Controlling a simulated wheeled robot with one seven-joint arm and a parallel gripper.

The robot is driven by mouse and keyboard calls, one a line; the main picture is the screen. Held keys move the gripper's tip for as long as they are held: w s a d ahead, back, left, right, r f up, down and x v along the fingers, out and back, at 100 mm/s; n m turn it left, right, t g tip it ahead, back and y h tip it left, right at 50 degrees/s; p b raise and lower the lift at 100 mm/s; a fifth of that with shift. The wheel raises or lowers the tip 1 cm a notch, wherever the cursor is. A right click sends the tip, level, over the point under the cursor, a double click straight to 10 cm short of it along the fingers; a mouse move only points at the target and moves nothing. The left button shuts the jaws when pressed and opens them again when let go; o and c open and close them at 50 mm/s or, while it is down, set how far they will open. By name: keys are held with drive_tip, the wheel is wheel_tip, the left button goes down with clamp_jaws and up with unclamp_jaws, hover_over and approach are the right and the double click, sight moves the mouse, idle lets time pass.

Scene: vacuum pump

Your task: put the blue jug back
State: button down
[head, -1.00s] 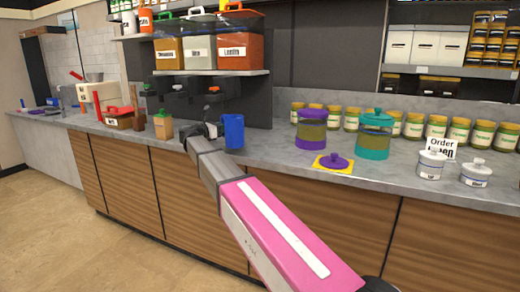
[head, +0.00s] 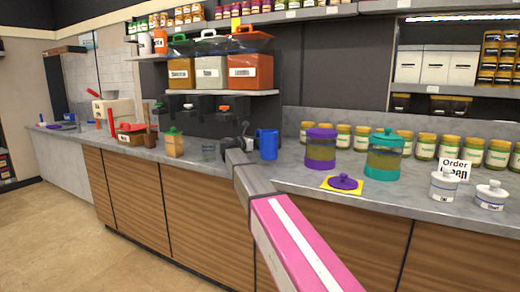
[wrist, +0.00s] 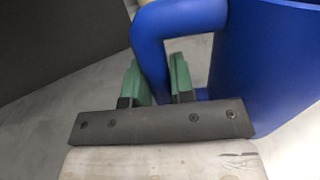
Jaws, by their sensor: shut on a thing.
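The blue jug (head: 267,146) is upright at the counter, left of the purple-lidded jar. My gripper (head: 241,147) is at its left side. In the wrist view, the jug (wrist: 265,60) fills the right side. Its handle loop runs down between the green finger pads of my gripper (wrist: 160,82), which is shut on the handle. I cannot tell whether the jug's base touches the counter.
On the counter (head: 300,180) stand a purple-lidded jar (head: 321,150), a teal-lidded jar (head: 384,157) and a purple lid (head: 344,182) on a yellow mat. A clear cup (head: 208,150) and a wooden jar (head: 174,143) stand left. A shelf (head: 225,92) overhangs behind.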

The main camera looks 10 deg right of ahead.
drive_tip(key=shift+w+d, duration=0.25)
drive_tip(key=shift+d, duration=0.15)
drive_tip(key=shift+w+d+f, duration=0.1)
drive_tip(key=shift+d+f, duration=0.1)
drive_tip(key=shift+f, duration=0.65)
drive_tip(key=shift+w+d+f, duration=0.1)
drive_tip(key=shift+d+f, duration=0.05)
drive_tip(key=shift+f, duration=0.7)
drive_tip(key=shift+f, duration=0.15)
drive_tip(key=c, duration=1)
unclamp_jaws()
drive_tip(key=shift+s+a, duration=0.15)
drive_tip(key=v, duration=1.1)
drive_tip(key=shift+s+a, duration=0.2)
drive_tip(key=shift+a, duration=0.05)
